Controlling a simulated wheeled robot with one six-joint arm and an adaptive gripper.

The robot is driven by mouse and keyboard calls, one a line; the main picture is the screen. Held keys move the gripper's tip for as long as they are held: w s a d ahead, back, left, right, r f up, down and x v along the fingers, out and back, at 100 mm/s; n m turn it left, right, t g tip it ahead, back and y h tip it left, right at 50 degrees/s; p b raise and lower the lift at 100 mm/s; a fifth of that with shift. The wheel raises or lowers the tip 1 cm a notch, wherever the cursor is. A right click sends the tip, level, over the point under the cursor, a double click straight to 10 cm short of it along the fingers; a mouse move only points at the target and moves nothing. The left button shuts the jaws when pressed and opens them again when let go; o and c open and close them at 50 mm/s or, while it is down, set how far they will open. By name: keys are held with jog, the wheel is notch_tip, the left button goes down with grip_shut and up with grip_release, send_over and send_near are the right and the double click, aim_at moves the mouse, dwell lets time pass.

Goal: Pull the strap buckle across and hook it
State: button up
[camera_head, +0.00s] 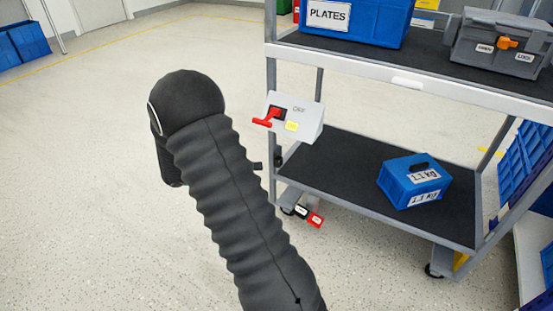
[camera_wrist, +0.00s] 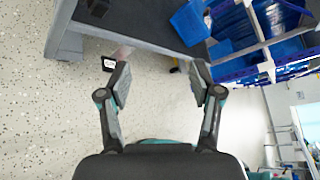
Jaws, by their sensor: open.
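I cannot make out a strap for certain. A grey case (camera_head: 497,45) on the cart's top shelf has an orange catch (camera_head: 507,42) on its front, between two small white labels. The catch may be the buckle, but it is too small to tell. My gripper (camera_wrist: 162,82) is open and empty in the wrist view, with its fingers spread wide near the cart's lower part. In the head view my dark sleeved arm hides the gripper, well left of the grey case. The case is not clearly visible in the wrist view.
A grey cart (camera_head: 400,85) stands at right. On its corner is a pale box (camera_head: 303,112) with a red lever (camera_head: 268,118). A blue PLATES bin (camera_head: 370,22) is on top, a blue weight box (camera_head: 414,180) below. Open floor lies left.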

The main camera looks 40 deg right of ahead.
aim_at(275, 164)
jog(key=w+d+f+n+t+h+p, duration=0.2)
jog(key=w+f+n+t+h, duration=0.15)
jog(key=w+f+n, duration=0.45)
jog(key=d, duration=0.4)
jog(key=s+d+f+n, duration=0.1)
jog(key=d, duration=0.4)
jog(key=d+f+n, duration=0.1)
jog(key=d, duration=0.3)
jog(key=shift+s+d+f+h, duration=0.1)
jog(key=shift+s+d+h, duration=0.15)
jog(key=shift+s+d, duration=0.1)
grip_shut()
